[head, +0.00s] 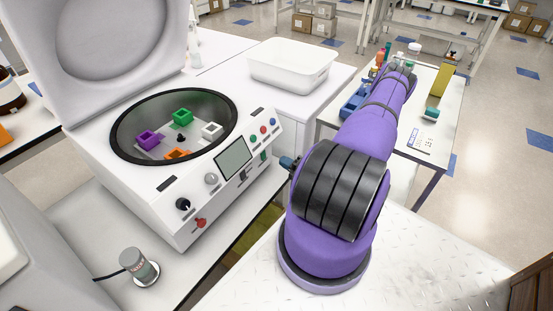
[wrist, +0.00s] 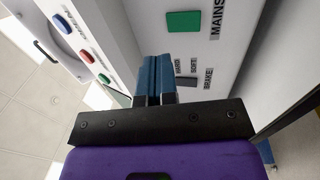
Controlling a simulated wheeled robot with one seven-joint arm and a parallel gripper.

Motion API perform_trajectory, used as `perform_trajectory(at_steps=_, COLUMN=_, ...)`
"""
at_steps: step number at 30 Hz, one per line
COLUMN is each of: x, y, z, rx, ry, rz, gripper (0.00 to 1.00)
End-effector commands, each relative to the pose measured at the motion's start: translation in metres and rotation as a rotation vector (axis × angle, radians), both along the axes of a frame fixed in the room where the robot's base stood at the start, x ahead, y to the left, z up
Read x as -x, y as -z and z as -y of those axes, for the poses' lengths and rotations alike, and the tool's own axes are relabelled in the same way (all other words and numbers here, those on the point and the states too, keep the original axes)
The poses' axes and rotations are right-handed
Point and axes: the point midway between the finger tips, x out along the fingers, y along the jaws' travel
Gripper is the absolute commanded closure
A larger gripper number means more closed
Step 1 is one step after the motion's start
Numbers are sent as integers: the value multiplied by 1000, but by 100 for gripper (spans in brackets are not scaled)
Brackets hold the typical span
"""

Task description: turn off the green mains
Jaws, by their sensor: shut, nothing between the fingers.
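The green mains switch (wrist: 184,21) is a flat green rectangle beside the label "MAINS" on the white front panel, at the top of the wrist view. It also shows as a small green patch (head: 263,155) on the centrifuge (head: 190,215) in the head view. My gripper (wrist: 155,60) has its blue fingers shut together and empty. In the wrist view its tips lie below and left of the switch, close to the panel. I cannot tell whether they touch it. In the head view the gripper (head: 287,162) sticks out left of my arm, just right of the switch.
Blue (wrist: 68,23), red (wrist: 85,56) and green (wrist: 103,79) round buttons lie left of the fingers. Brake labels (wrist: 193,66) lie to their right. The centrifuge lid (head: 115,45) is open. A white tub (head: 292,66) stands behind; a small cylinder (head: 133,260) stands front left.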

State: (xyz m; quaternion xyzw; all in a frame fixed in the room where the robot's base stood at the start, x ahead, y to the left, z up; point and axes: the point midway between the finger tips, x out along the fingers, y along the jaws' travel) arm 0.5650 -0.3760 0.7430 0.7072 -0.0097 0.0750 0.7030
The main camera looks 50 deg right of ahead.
Motion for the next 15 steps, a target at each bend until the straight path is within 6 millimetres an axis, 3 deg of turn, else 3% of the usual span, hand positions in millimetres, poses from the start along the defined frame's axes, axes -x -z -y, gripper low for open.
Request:
perform_trajectory(at_steps=6, x=40, y=-5, z=4, rx=-1, ry=3, rz=-1, gripper=100)
perform_trajectory(at_steps=15, x=59, y=-7, z=6, rx=0, ry=1, rz=-1, gripper=100)
